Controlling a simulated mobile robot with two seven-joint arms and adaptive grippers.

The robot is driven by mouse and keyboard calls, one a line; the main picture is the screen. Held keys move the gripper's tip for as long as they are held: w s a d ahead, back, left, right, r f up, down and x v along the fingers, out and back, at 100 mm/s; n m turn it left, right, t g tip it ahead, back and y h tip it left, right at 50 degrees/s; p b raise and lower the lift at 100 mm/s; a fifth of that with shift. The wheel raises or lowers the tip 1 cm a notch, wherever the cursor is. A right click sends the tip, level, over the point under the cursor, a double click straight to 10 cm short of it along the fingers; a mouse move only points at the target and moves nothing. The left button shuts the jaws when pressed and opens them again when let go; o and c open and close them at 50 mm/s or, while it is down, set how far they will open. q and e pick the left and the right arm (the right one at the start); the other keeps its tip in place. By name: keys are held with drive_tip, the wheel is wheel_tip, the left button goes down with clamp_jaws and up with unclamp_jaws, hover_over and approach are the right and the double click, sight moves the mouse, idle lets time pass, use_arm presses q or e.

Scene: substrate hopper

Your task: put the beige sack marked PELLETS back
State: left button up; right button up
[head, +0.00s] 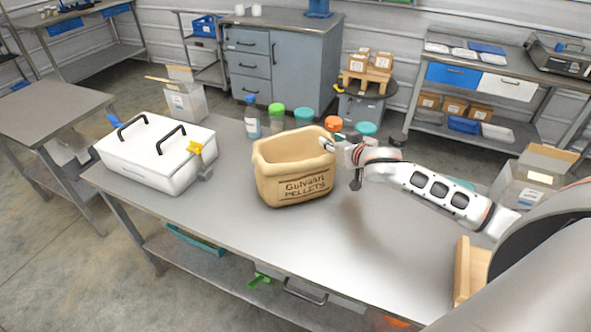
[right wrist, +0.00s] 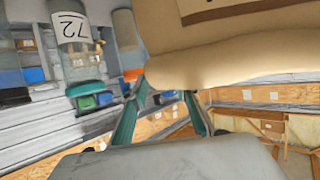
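The beige sack (head: 292,172), printed "Gutvaari PELLETS", stands upright with its top open on the middle of the grey table. My right gripper (head: 328,147) is at the right end of its rim. In the right wrist view, the sack's pale wall (right wrist: 235,58) fills the upper right, with the edge of its printed panel at the top. The fingers (right wrist: 168,92) are apart there, close to the rim with a gap between them. Whether they touch the sack is hidden. My left gripper is in neither view.
The table (head: 240,235) also holds a white lidded box (head: 150,160) with black handles, left of the sack. A blue-capped bottle (head: 252,122) and several jars stand behind the sack. A wooden block (head: 470,270) is at the right. The table front is clear.

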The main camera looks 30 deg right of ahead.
drive_tip(key=shift+x, duration=0.85)
drive_tip(key=shift+r, duration=0.1)
clamp_jaws()
